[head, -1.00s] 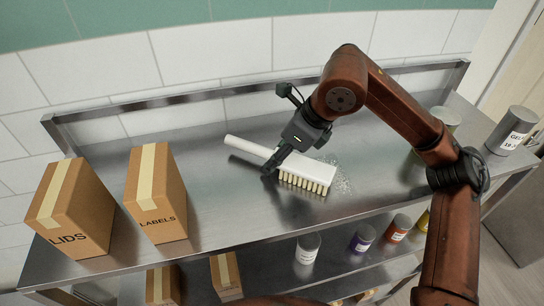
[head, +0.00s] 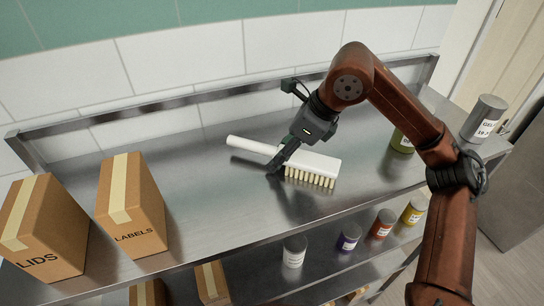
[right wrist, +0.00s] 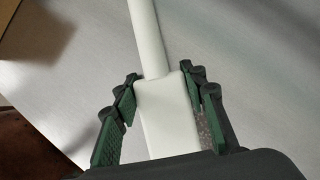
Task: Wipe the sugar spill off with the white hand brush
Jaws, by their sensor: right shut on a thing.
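The white hand brush (head: 318,163) lies flat on the steel shelf, cream bristles down, its handle (head: 252,145) pointing left. My right gripper (head: 279,163) is shut on the brush near where handle and head meet. In the right wrist view the white brush (right wrist: 165,105) runs between the two green-padded fingers (right wrist: 160,115). No sugar shows on the bare shelf around the brush in the head view; anything under the brush is hidden. A small speckled grey patch (right wrist: 204,132) shows beside the brush in the right wrist view; I cannot tell whether it is sugar. My left gripper is out of view.
A LIDS box (head: 42,230) and a LABELS box (head: 132,205) stand on the shelf (head: 215,210) at left. A green can (head: 402,141) and a grey can (head: 483,118) stand at right. Several small jars sit on the lower shelf. A raised rail (head: 215,94) runs along the back.

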